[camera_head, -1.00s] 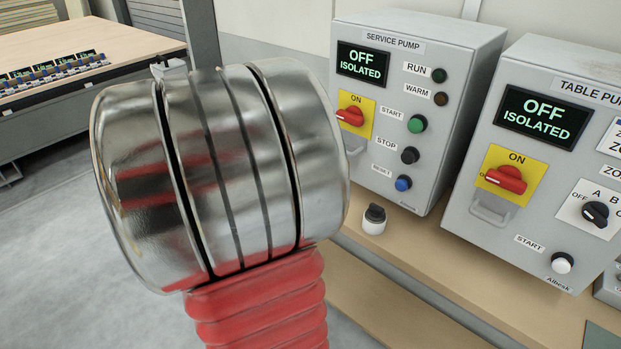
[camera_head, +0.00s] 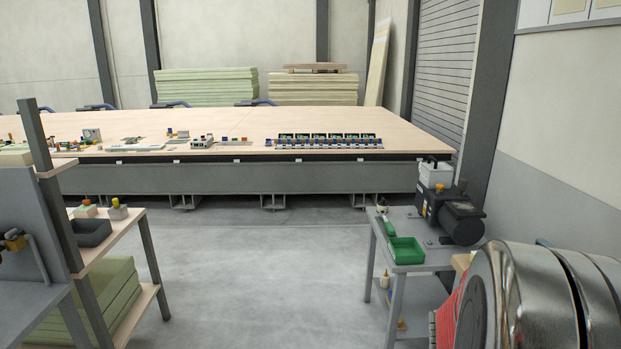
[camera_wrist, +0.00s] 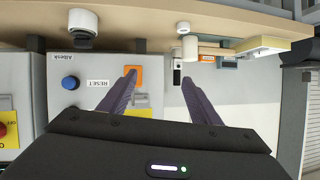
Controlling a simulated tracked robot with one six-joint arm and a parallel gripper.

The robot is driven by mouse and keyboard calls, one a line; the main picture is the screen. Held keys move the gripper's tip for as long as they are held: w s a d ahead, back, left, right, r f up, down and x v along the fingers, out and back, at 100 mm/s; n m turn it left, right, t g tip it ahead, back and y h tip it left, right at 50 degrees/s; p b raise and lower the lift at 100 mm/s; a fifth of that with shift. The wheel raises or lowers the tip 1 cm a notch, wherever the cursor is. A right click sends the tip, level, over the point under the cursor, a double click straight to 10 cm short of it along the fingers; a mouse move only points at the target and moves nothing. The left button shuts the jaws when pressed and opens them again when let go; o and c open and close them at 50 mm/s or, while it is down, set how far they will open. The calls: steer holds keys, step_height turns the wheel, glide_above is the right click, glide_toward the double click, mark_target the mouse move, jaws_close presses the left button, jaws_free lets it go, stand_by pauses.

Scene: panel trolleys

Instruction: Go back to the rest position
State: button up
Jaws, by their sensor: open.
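My gripper (camera_wrist: 159,80) shows in the wrist view with its two dark purple fingers spread apart. It is open and nothing sits between the fingers. Behind the fingers stands a grey control box (camera_wrist: 68,115) with a blue button (camera_wrist: 70,83) and a RESET label; I cannot tell the distance to it. In the head view, my arm's shiny metal link (camera_head: 520,305) fills the lower right corner, with red ribbing at its left edge. The gripper itself is out of the head view.
A grey side table (camera_head: 428,263) with a green tray (camera_head: 406,251) and a dark machine (camera_head: 450,216) stands beside my arm. A shelf trolley (camera_head: 145,212) is at left. A long workbench (camera_head: 330,173) crosses the back. The grey floor (camera_head: 255,270) between is clear.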

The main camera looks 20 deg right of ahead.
steer(key=w+a+f+n+t+y, duration=0.1)
steer(key=w+a+n+t, duration=0.2)
steer(key=w, duration=0.4)
steer(key=w+a+f+n+t+y, duration=0.1)
steer(key=w+a+t+y, duration=0.1)
steer(key=w+t, duration=0.3)
steer(key=w+a+n+t+y, duration=0.1)
steer(key=w+a+n+y, duration=0.2)
steer(key=a, duration=0.4)
steer(key=w+a+n+t+y, duration=0.1)
steer(key=w+a+n+y, duration=0.1)
steer(key=w+a, duration=0.4)
steer(key=s+a+r+n+y, duration=0.15)
steer(key=a+n+y, duration=0.3)
steer(key=a, duration=0.95)
steer(key=s+a+r+n, duration=0.3)
steer(key=s+a+n, duration=0.1)
steer(key=a, duration=0.3)
steer(key=s+a+r+n+g, duration=0.1)
steer(key=s+a+r+n, duration=0.2)
steer(key=a, duration=0.4)
steer(key=shift+s+a+n, duration=0.25)
steer(key=shift+s+n, duration=0.6)
steer(key=shift+s, duration=0.4)
steer(key=shift+r, duration=0.1)
